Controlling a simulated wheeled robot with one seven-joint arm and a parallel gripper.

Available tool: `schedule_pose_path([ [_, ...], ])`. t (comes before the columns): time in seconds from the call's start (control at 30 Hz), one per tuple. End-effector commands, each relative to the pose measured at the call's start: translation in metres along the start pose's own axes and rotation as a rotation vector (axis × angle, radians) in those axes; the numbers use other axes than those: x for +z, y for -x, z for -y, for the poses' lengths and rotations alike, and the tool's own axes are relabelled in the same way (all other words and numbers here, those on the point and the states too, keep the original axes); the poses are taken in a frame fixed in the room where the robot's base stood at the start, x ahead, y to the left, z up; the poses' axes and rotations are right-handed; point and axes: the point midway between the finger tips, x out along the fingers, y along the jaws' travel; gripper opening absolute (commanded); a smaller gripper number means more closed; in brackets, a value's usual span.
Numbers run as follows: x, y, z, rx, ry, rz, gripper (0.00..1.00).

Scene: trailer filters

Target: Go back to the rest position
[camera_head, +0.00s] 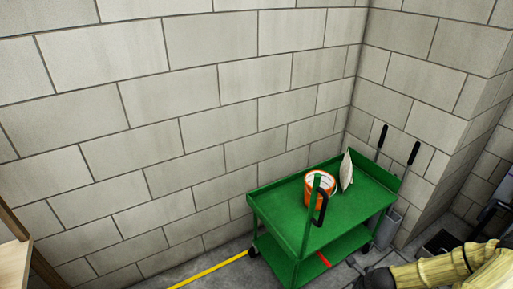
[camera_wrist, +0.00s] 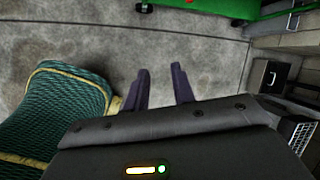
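My gripper (camera_wrist: 159,80) shows in the wrist view with its two dark fingers apart. Bare concrete floor shows between them, and nothing is held. In the head view, what looks like my pale yellow arm reaches in from the lower right corner, with a dark end near the bottom edge. That end is in front of the green cart (camera_head: 262,208) and low beside it. The cart's green edge also shows at the top of the wrist view (camera_wrist: 215,9), apart from the fingers.
Block walls close off the back and right. A wooden edge (camera_head: 14,265) is at far left. A green ribbed object with yellow trim (camera_wrist: 65,110) is left of my gripper.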

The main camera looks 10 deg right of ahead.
Motion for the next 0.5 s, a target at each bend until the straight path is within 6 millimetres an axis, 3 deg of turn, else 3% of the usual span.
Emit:
schedule_pose_path([
  [0.27,0.046,0.035,0.001,0.051,0.357,0.004,0.25],
  [0.5,0.106,0.087,-0.004,0.116,0.836,0.010,0.25],
])
